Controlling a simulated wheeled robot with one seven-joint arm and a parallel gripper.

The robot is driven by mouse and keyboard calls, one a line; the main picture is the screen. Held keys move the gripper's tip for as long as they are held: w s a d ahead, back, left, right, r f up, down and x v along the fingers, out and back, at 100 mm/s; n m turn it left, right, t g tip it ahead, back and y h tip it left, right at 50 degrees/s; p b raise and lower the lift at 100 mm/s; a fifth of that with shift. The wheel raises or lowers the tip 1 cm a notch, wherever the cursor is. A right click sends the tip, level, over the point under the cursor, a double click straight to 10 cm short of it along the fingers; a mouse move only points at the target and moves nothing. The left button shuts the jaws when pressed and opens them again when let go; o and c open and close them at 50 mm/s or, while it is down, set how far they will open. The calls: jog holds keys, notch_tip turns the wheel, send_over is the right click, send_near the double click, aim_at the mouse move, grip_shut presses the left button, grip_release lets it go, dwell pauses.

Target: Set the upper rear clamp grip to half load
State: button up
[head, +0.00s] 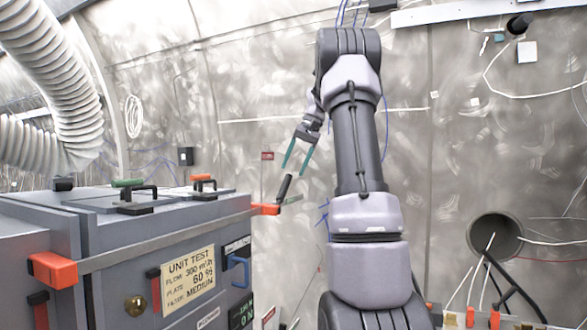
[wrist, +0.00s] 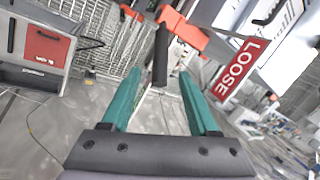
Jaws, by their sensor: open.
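The upper rear clamp has an orange body (head: 266,209) at the far right corner of the grey unit, with a dark grip (head: 284,188) tilted up and to the right. My gripper (head: 295,170) is open just above this grip, its teal fingers pointing down. In the wrist view, the dark grip (wrist: 160,58) shows between and just beyond the fingertips of my gripper (wrist: 161,75). Neither finger is clearly touching it. Orange clamp parts (wrist: 182,28) lie behind it. A red "LOOSE" label (wrist: 241,68) is at the right.
The unit's front has a "UNIT TEST" plate (head: 189,280) reading plate 60 %, filter medium. A green display (head: 242,315) seems to read 0 N. Another orange clamp (head: 53,270) is at the left. Green-handled (head: 128,183) and orange-handled (head: 202,177) fittings stand on top.

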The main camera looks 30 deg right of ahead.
jog(key=c, duration=0.4)
jog(key=shift+s+a+f+n, duration=0.15)
jog(key=shift+a+n, duration=0.15)
jog(key=shift+a, duration=0.25)
jog(key=c, duration=0.5)
jog(key=s+a+n+h, duration=0.1)
jog(key=a, duration=0.1)
jog(key=s+a+n+g+h, duration=0.1)
jog(key=a+n+h, duration=0.1)
jog(key=a+f+n+g+h, duration=0.1)
jog(key=a+h, duration=0.1)
jog(key=a, duration=0.1)
jog(key=shift+s+n, duration=0.3)
jog(key=shift+s, duration=0.1)
grip_shut()
jog(key=n+t+h, duration=0.3)
jog(key=n+h, duration=0.4)
jog(key=h, duration=0.1)
send_near(283, 184)
jog(key=x, duration=0.7)
jog(key=shift+s, duration=0.2)
